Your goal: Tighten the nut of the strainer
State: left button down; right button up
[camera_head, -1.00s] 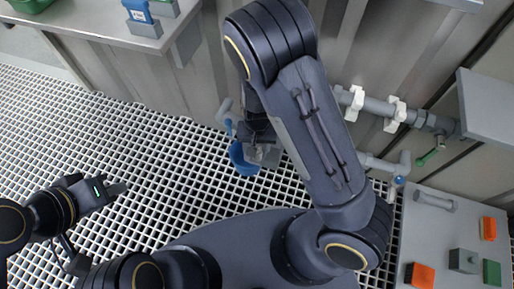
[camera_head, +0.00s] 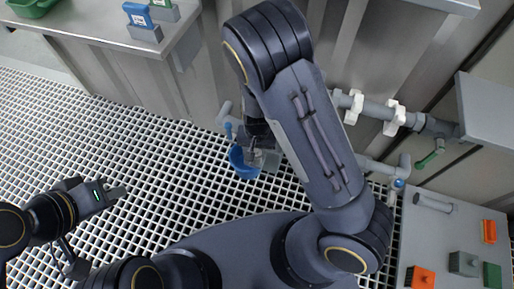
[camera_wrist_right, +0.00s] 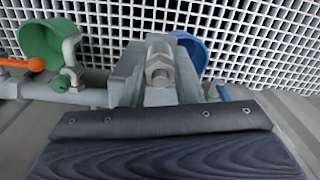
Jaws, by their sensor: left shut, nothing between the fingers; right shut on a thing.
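A metal hex nut (camera_wrist_right: 159,70) sits between the grey fingers of my right gripper (camera_wrist_right: 158,78) in the right wrist view. The fingers are shut on it. A blue rounded bowl-like part (camera_wrist_right: 194,54) is just behind the fingers. In the head view this blue part (camera_head: 243,163) is beside my right gripper (camera_head: 258,156), low by the wall. My right arm hides much of the pipe around it, and the strainer body is not clear. My left gripper (camera_head: 116,192) is shut and empty at the left, over the floor grating, far from the strainer.
A grey pipe (camera_wrist_right: 95,83) runs beside the fingers, with a green bowl-like part (camera_wrist_right: 45,45) and an orange handle (camera_wrist_right: 18,63). A wall pipe with white clamps (camera_head: 395,118) is right of my arm. A grey table (camera_head: 437,235) holds orange and green items. The left grating is clear.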

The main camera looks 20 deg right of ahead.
jog(key=m+p, duration=0.2)
jog(key=shift+r+m, duration=0.2)
jog(key=shift+m, duration=0.2)
jog(key=m+p, duration=0.3)
jog(key=m, duration=0.1)
jog(key=shift+m+p, duration=0.3)
jog(key=shift+p, duration=0.1)
jog(key=m+p, duration=0.2)
jog(key=m, duration=0.1)
jog(key=shift+m, duration=0.3)
jog(key=shift+f+m+p, duration=0.2)
jog(key=shift+m+p, duration=0.9)
jog(key=shift+m, duration=0.6)
jog(key=shift+o, duration=0.2)
jog(key=o, duration=1)
jog(key=shift+c, duration=0.2)
jog(key=shift+r, duration=0.1)
